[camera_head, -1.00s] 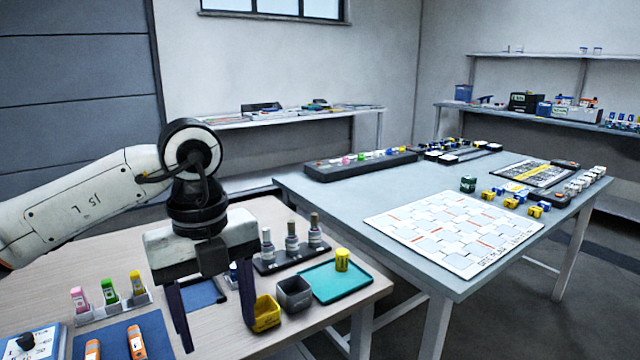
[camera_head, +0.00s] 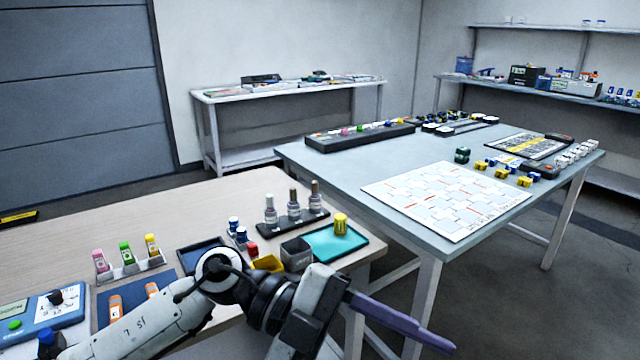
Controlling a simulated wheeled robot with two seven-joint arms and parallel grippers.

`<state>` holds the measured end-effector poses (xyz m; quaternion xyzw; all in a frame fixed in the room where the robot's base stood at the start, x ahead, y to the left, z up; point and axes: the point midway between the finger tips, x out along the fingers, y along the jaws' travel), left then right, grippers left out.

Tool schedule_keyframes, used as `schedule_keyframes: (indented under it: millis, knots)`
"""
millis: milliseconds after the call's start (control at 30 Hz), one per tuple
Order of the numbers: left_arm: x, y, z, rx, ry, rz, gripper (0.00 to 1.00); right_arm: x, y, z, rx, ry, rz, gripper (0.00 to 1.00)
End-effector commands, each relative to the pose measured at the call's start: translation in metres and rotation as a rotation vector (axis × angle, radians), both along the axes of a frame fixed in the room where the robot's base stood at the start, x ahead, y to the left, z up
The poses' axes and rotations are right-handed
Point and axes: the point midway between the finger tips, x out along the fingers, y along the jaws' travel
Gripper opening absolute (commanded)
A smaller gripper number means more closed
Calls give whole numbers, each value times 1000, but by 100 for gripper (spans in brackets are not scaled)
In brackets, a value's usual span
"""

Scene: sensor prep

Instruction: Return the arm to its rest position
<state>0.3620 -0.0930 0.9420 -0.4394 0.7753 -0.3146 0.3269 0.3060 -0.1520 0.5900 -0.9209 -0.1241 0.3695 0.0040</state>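My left arm (camera_head: 150,325) comes in from the bottom left, low along the front edge of the wooden table (camera_head: 60,245). Its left gripper (camera_head: 440,343) points right and slightly down, past the table's front right corner. One long purple finger shows clearly; the other is mostly hidden or out of frame, so its opening is unclear. I see nothing held at the visible fingertip. My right gripper is not in view.
Several bottles (camera_head: 293,206) stand in a rack behind. A grey-blue table (camera_head: 400,165) with a white grid board (camera_head: 445,200) is right.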

Motion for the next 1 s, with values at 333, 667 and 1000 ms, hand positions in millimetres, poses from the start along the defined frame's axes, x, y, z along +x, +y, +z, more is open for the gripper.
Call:
schedule_keyframes:
  millis: [333,667,1000]
  knots:
    - [81,26,44,-696,439,665,60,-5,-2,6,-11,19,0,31]
    - [114,156,-140,-571,858,1529,60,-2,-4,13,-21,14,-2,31]
    - [-14,237,-308,-56,1177,1960,60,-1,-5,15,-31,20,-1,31]
